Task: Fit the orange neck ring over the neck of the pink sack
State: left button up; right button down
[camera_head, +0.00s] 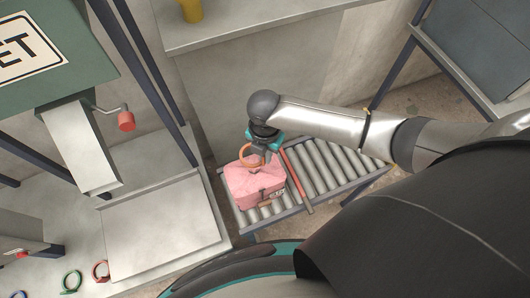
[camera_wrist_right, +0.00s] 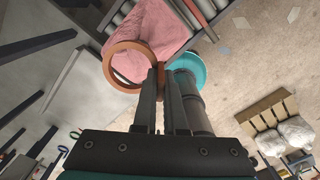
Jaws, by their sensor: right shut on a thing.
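The pink sack (camera_head: 252,187) lies on the roller conveyor in the head view, a bulky, creased shape with a small dark tag on its near side. Part of it also shows in the right wrist view (camera_wrist_right: 160,28). I cannot make out its neck clearly. My right gripper (camera_head: 266,150) is shut on the orange neck ring (camera_head: 240,156) at its edge. The ring overlaps the sack's upper part in the head view. In the right wrist view the ring (camera_wrist_right: 107,62) sticks out left of the fingertips, with pink showing through it. I cannot tell whether they touch. My left gripper is not in view.
A red bar (camera_head: 297,182) crosses the roller conveyor (camera_head: 325,165) right beside the sack. A steel table (camera_head: 160,225) stands left, with a green ring (camera_head: 71,281) and a red ring (camera_head: 100,270). A red-handled crank (camera_head: 126,121) juts out above it. Rollers right of the bar are clear.

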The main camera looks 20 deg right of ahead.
jog(key=shift+f+b, duration=2.05)
jog(key=shift+f, duration=0.1)
jog(key=b, duration=0.3)
send_over(265, 175)
jog(key=shift+f, duration=2.2)
jog(key=c, duration=0.9)
grip_release()
notch_tip(265, 175, up, 15)
jog(key=shift+r+p, duration=0.15)
jog(key=shift+p, duration=1)
